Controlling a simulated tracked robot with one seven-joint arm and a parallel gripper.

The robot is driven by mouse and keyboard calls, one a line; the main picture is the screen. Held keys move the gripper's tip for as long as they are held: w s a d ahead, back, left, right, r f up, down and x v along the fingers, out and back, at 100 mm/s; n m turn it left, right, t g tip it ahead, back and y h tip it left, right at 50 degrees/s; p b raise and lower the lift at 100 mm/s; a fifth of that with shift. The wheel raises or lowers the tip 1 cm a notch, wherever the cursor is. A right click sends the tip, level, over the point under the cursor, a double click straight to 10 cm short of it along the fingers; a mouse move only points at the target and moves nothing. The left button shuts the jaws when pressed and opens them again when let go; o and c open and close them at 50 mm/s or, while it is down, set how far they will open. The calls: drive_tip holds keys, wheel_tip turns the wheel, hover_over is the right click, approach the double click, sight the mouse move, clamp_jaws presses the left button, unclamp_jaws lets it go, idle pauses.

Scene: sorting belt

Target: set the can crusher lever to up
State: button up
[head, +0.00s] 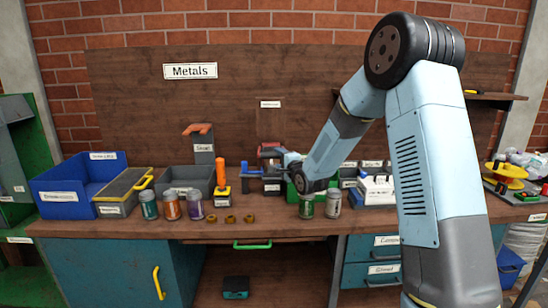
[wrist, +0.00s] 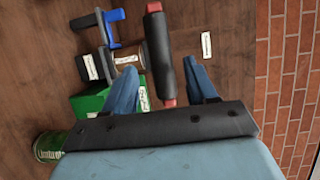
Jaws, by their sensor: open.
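A bar with a black grip and red ends (wrist: 163,55), which looks like the can crusher lever, runs between my gripper's fingers in the wrist view. In the head view a red and black part (head: 268,150) shows at the back of the bench, just left of my gripper (head: 292,160). My gripper (wrist: 165,90) is open, with one blue finger on each side of the bar. I cannot tell whether the fingers touch it. The crusher's body is partly hidden by my gripper and arm.
A green box (wrist: 92,102) and a blue-handled device (wrist: 115,28) sit close by. A green jar (head: 306,208) and a grey one (head: 333,204) stand in front. An orange lever (head: 220,175) and several jars are left. The front bench edge is mostly clear.

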sight(276, 157)
drive_tip(key=shift+x, duration=2.65)
clamp_jaws()
